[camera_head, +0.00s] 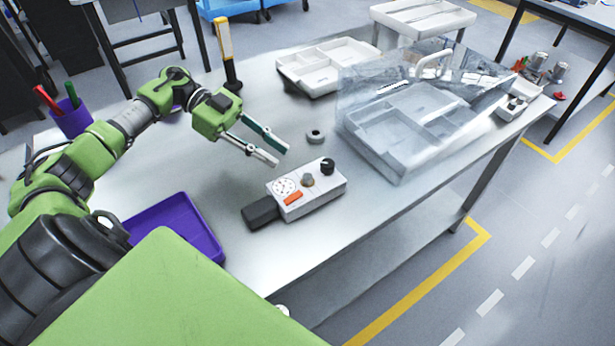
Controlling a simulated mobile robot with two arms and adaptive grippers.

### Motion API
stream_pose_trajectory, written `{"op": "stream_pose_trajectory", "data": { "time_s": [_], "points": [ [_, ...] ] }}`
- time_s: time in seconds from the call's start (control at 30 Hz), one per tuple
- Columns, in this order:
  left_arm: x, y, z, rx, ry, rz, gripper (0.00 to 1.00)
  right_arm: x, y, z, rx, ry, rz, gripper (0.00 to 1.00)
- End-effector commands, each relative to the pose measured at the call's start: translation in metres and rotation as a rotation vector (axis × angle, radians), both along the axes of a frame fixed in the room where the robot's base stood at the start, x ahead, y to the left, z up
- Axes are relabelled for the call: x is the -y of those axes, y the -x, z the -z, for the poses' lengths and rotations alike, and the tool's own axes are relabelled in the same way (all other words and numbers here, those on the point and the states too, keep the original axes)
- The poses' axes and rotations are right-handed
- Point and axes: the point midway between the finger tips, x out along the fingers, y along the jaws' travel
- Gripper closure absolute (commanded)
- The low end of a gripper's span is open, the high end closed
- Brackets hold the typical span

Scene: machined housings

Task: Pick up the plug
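A small dark round piece with a light centre (315,136) lies on the grey metal table; it may be the plug, but it is too small to tell. My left gripper (281,156) is a little to its left, apart from it, with its two long fingers spread and nothing between them. In front of the gripper lies a light grey control box (323,192) with knobs, a round dial and an orange switch. A black block (262,212) sits at the box's left end. My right gripper does not show.
A purple tray (205,236) lies at the table's front left. A clear-lidded case (377,163) stands right, with a white divided tray (291,75) behind. A yellow-and-black post (224,40) rises behind my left gripper. A purple pen cup (71,122) stands far left.

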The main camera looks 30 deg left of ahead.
Motion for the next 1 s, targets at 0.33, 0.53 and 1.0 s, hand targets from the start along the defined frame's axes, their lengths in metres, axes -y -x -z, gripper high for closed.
{"op": "stream_pose_trajectory", "data": {
  "time_s": [0.33, 0.53, 1.0],
  "points": [
    [0.031, -0.005, 0.014, -0.001, 0.002, 0.000, 0.77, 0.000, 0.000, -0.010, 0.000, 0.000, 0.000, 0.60],
    [0.057, -0.009, 0.029, 0.000, 0.003, 0.002, 0.77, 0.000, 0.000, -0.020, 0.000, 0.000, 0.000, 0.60],
    [0.069, -0.011, 0.037, -0.001, -0.002, 0.000, 0.98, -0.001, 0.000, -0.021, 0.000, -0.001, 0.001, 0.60]
  ]
}}
